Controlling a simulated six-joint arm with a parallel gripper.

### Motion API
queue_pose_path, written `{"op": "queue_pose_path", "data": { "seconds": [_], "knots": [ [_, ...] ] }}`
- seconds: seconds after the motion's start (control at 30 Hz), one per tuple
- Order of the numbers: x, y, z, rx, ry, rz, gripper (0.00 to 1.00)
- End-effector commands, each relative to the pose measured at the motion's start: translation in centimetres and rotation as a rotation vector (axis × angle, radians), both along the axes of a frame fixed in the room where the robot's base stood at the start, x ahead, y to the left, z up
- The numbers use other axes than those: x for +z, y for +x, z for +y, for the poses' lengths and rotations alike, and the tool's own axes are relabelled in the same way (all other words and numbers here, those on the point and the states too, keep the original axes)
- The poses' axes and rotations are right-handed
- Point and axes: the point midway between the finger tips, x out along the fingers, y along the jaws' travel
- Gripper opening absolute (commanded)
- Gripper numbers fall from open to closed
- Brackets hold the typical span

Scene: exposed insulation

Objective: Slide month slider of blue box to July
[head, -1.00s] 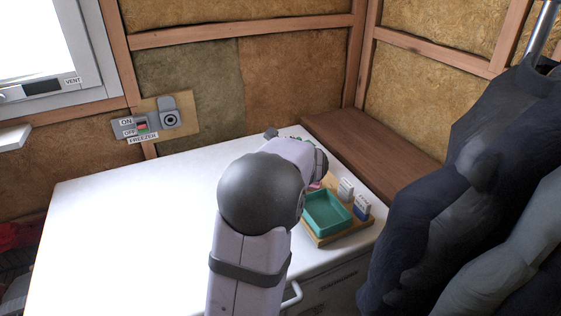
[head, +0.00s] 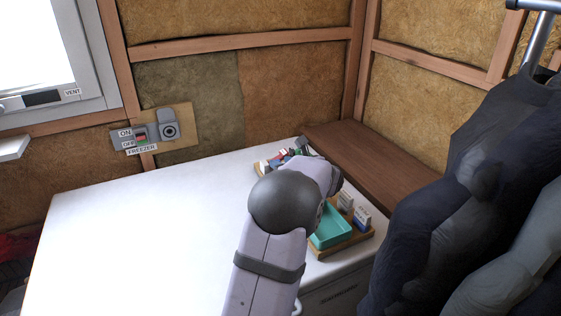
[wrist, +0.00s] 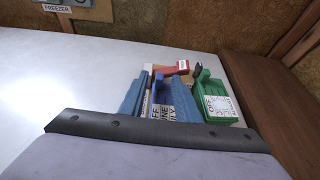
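A darker blue piece (wrist: 157,88) sits at the strip's far end, perhaps the slider. In the head view the box is too small and crowded to single out.
A green device (wrist: 212,105) with a white label stands right of the blue box, and a red piece (wrist: 172,70) lies behind. In the head view a teal tray (head: 329,229) and small white-and-blue boxes (head: 361,217) stand at right. The white top (head: 130,235) is clear at left.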

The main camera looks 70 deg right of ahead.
Motion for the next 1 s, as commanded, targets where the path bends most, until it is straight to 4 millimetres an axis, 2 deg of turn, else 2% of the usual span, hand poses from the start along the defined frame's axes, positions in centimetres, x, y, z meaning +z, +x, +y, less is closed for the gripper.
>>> {"op": "queue_pose_path", "data": {
  "seconds": [0.2, 0.5, 0.57, 0.63, 0.87, 1.0],
  "knots": [
    [-0.6, 1.1, -1.0, 0.003, -0.001, 0.001, 0.3],
    [-0.7, 1.2, -1.1, 0.001, -0.001, 0.001, 0.3],
    [-0.7, 1.2, -1.1, 0.001, -0.001, 0.001, 0.18],
    [-0.7, 1.2, -1.1, 0.001, -0.001, 0.001, 0.01],
    [-0.6, 0.9, -1.3, 0.0, -0.001, 0.001, 0.0],
    [-0.4, -0.2, -2.5, -0.001, -0.002, 0.0, 0.0]
  ]
}}
